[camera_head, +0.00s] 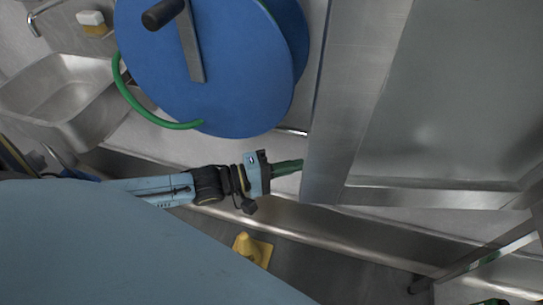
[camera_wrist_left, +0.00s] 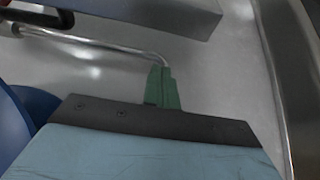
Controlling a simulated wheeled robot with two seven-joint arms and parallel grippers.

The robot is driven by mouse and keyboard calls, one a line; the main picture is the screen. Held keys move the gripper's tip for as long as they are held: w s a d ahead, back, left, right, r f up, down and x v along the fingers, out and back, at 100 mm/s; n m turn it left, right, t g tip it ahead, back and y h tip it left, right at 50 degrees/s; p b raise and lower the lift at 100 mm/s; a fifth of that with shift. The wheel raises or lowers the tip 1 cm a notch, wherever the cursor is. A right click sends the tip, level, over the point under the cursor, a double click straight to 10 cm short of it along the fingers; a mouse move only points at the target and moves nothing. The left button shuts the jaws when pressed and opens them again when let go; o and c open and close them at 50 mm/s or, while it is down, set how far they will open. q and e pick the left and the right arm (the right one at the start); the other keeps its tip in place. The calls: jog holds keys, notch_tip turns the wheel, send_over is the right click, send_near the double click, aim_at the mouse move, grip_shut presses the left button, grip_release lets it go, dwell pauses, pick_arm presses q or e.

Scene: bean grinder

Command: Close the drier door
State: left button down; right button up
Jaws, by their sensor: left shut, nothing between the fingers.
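A large framed steel panel (camera_head: 333,130), which looks like the drier door, fills the upper right of the head view. I cannot tell how far open it is. My left gripper (camera_head: 300,166) is shut and empty. Its green fingertips are at the panel's left edge, near the lower corner; I cannot tell whether they touch it. In the left wrist view the closed fingers (camera_wrist_left: 161,72) point at a bent metal rod (camera_wrist_left: 110,41) beneath a steel edge (camera_wrist_left: 160,14). A dark green piece at the bottom right of the head view may be my right gripper (camera_head: 489,302); its state is unclear.
A blue hose reel (camera_head: 235,85) with a green hose stands just above my left gripper. A steel sink (camera_head: 60,95) is at the left. A yellow object (camera_head: 252,249) lies low in the middle. A steel ledge runs below the gripper.

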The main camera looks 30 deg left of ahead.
pick_arm(q)
jog(key=shift+s+d, duration=0.5)
jog(key=shift+s, duration=0.35)
jog(key=shift+s+d, duration=0.5)
jog(key=shift+s, duration=0.35)
pick_arm(e)
jog(key=shift+w, duration=0.1)
jog(key=shift+r, duration=0.1)
